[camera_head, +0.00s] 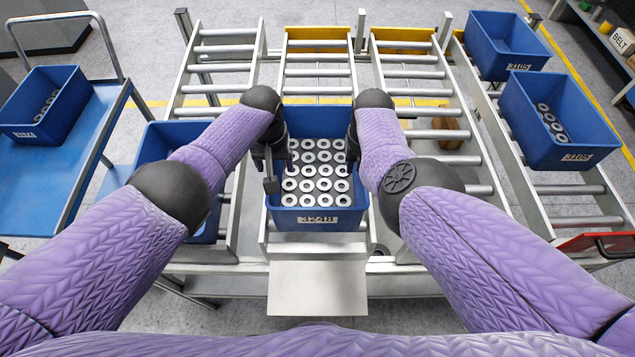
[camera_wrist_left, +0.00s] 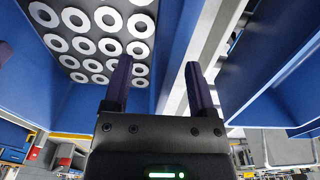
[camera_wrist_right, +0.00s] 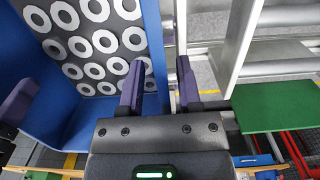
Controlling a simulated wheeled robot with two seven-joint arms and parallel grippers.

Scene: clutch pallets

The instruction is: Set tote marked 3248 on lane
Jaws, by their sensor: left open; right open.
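The blue tote marked 3248 (camera_head: 318,222) sits upright at the near end of the middle roller lane (camera_head: 318,72), its label facing me. It holds rows of pale rings on a dark insert. My left gripper (camera_head: 272,168) is at its left wall, open. In the left wrist view, the tote's wall (camera_wrist_left: 172,45) runs between the open fingers (camera_wrist_left: 160,88). My right gripper is at the right wall, largely hidden by my arm in the head view. In the right wrist view, its open fingers (camera_wrist_right: 160,88) straddle that wall (camera_wrist_right: 154,35). I cannot tell whether the fingers touch it.
Another blue tote (camera_head: 150,145) stands close on the left, partly behind my arm. Two blue totes (camera_head: 570,155) stand on the right lane. A blue cart (camera_head: 75,150) at far left carries a tote (camera_head: 45,105). The lanes' far rollers are empty.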

